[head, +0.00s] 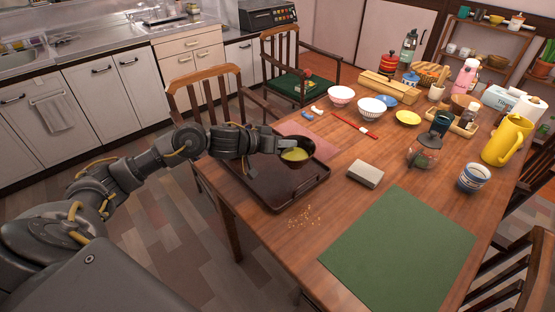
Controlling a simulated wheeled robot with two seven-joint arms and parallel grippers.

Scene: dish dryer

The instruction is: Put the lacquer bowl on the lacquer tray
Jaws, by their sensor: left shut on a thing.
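The lacquer bowl (299,163) is dark outside, with something yellow-green inside. My left gripper (281,146) reaches in from the left and is shut on the bowl's near-left rim. The bowl looks roughly upright, over the far part of the lacquer tray (262,193). I cannot tell whether its base touches the tray. The tray is dark brown with a raised rim and lies at the table's left edge. The rest of its surface that shows is bare. My right gripper is out of view.
On the table (300,240), a pink mat (322,148) lies behind the bowl and a grey block (365,173) to its right. A green mat (400,250) covers the near right. Bowls, a yellow pitcher (506,140) and bottles crowd the far side. Crumbs lie beside the tray.

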